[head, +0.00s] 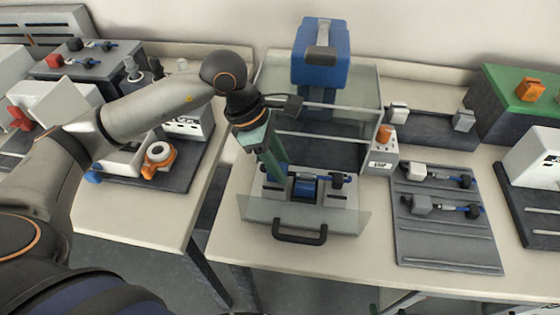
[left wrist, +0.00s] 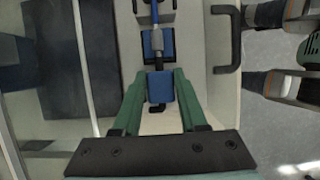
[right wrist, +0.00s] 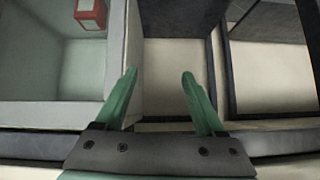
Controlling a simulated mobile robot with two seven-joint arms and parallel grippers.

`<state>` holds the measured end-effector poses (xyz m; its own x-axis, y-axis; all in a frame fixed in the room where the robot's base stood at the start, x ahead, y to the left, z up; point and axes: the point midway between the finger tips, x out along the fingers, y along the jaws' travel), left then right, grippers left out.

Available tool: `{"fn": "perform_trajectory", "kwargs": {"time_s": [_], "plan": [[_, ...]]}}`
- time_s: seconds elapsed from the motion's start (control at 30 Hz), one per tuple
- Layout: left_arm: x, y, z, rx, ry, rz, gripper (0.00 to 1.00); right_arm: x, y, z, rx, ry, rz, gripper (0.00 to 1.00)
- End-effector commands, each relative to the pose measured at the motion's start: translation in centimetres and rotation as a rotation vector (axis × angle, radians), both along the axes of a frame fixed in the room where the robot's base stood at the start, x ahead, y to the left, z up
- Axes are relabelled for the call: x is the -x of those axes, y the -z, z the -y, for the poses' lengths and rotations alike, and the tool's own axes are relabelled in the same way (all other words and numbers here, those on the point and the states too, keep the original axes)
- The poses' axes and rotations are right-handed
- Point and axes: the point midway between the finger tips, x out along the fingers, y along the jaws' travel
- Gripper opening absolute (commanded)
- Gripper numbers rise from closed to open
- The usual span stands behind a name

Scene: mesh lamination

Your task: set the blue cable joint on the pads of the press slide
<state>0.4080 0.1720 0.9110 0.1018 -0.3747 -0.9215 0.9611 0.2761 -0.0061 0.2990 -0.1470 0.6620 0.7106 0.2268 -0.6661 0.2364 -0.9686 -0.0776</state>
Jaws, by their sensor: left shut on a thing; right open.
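The cable joint lies level across the press slide (head: 345,205) in the head view, with a dark end (head: 338,180) at right. A blue pad (head: 305,190) shows beneath its middle. My left gripper (head: 279,172) is shut on the joint's left end. In the left wrist view, its fingers (left wrist: 159,98) close around a blue block (left wrist: 160,88) on the joint, and the blue pad (left wrist: 167,44) lies just beyond. I cannot tell whether the joint touches the pads. My right gripper (right wrist: 158,78) is open and empty, and only its own wrist view shows it.
The slide's black handle (head: 300,236) is at the front. The blue press head (head: 321,55) stands behind, among clear panels. A grey tray (head: 450,250) at right holds two more cable joints. A control box (head: 381,155) stands beside the press. A red box (right wrist: 91,12) shows in the right wrist view.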

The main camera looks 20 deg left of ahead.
Motion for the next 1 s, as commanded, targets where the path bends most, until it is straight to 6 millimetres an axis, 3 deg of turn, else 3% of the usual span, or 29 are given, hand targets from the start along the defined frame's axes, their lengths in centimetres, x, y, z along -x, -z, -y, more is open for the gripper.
{"fn": "perform_trajectory", "kwargs": {"time_s": [0.37,0.8,0.83,1.0], "plan": [[0.0,0.0,0.0,0.001,0.0,0.001,0.0,0.0,-0.1,0.1,0.003,-0.002,0.002,0.72],[0.0,0.8,0.0,0.001,0.0,0.001,0.0,0.3,1.3,0.3,0.008,-0.001,-0.009,0.72],[0.0,0.7,0.0,0.001,0.0,0.001,0.44,0.4,1.3,0.3,0.008,-0.001,-0.009,0.72],[0.0,0.7,0.0,0.001,0.0,0.001,0.63,0.4,1.2,0.3,0.008,-0.001,-0.01,0.72]]}}
